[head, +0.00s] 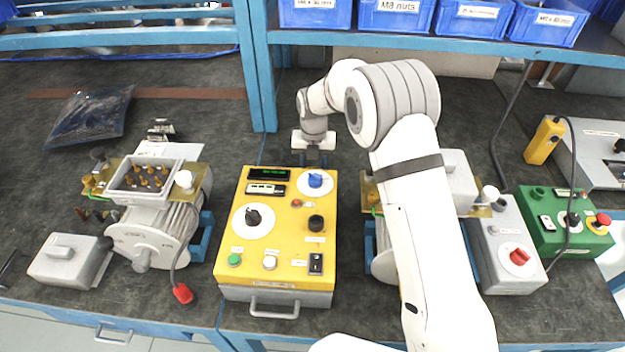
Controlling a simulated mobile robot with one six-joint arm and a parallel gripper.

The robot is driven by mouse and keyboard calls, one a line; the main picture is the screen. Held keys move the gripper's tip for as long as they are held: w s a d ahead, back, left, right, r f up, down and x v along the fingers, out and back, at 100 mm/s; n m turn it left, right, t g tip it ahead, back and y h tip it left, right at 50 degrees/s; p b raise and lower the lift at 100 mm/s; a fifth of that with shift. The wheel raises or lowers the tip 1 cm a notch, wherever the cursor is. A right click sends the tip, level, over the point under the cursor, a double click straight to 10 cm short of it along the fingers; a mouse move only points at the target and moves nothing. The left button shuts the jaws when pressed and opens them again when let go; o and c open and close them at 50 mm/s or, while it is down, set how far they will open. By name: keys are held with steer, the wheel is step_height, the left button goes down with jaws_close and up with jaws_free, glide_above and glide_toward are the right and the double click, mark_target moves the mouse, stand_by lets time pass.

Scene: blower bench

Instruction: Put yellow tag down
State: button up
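My gripper (313,158) points down just behind the far edge of the yellow control box (285,225). Its fingertips are small and partly hidden by the box, so I cannot tell whether they are open or shut, or whether they hold anything. I cannot make out a yellow tag anywhere in the head view. It may be hidden behind the box or my arm.
A motor with an open terminal box (145,180) stands left, a red-tipped lead (183,293) beside it. Another motor is partly behind my arm. A grey switch box (510,250), green control box (565,225) and yellow pendant (544,140) are right. Blue bins (400,15) line the shelf.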

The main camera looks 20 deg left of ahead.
steer(key=shift+f+p, duration=0.35)
steer(key=shift+f, duration=2.4)
steer(key=shift+f, duration=0.25)
steer(key=o, duration=1)
steer(key=shift+r, duration=0.15)
steer(key=shift+c, duration=0.2)
step_height(320, 180, up, 12)
steer(key=shift+r+b, duration=0.15)
steer(key=shift+b, duration=0.55)
